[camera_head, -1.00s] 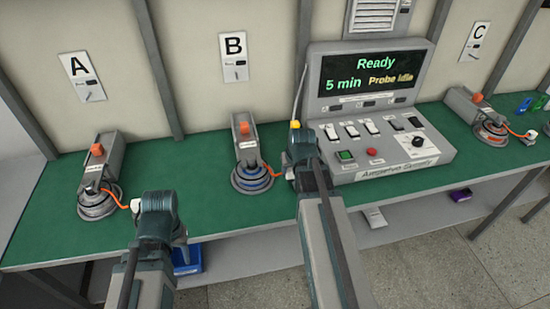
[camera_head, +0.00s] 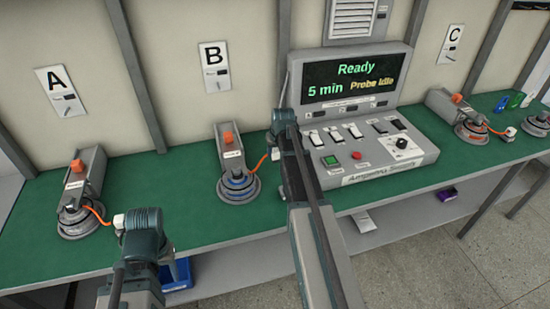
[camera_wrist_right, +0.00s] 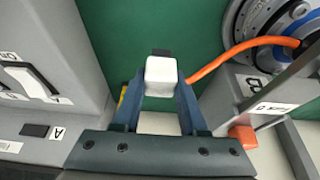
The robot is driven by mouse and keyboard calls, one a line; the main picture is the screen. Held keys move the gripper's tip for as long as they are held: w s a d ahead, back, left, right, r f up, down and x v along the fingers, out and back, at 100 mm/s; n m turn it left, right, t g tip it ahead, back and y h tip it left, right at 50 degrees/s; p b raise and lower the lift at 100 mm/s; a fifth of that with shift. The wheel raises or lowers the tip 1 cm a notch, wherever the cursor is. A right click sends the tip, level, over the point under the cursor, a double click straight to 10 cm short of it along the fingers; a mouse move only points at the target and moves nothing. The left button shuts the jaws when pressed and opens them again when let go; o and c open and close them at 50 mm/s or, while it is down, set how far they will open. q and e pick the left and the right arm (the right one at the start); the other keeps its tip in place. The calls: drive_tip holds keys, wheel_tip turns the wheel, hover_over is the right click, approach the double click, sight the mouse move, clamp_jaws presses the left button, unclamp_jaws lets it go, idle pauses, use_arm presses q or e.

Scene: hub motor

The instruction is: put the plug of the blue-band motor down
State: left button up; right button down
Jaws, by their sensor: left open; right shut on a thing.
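The blue-band motor (camera_head: 239,184) sits in the stand under sign B on the green bench. Its orange cable runs right to a white plug (camera_head: 275,154) at my right gripper (camera_head: 283,128). In the right wrist view the gripper's fingers (camera_wrist_right: 160,88) are shut on the plug (camera_wrist_right: 160,70), above or at the green bench top; contact with the bench cannot be told. Part of the blue-band motor (camera_wrist_right: 275,25) shows at upper right there. My left gripper (camera_head: 138,222) is open at the bench front, beside a white plug (camera_head: 118,221) on the cable of motor A (camera_head: 80,217).
The grey console (camera_head: 365,130) stands close right of my right gripper; its screen reads Ready, 5 min, Probe Idle. A yellow piece (camera_wrist_right: 122,98) shows beside a finger in the wrist view. Motor C (camera_head: 472,128) is far right. Bench between motors A and B is clear.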

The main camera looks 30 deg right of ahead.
sight(275, 157)
drive_tip(key=shift+w, duration=0.1)
drive_tip(key=b+x, duration=0.4)
drive_tip(key=shift+s+d+f, duration=0.1)
drive_tip(key=shift+s+d, duration=0.05)
drive_tip(key=shift+s, duration=0.15)
drive_tip(key=c, duration=0.9)
unclamp_jaws()
drive_tip(key=o, duration=0.5)
drive_tip(key=shift+c, duration=0.2)
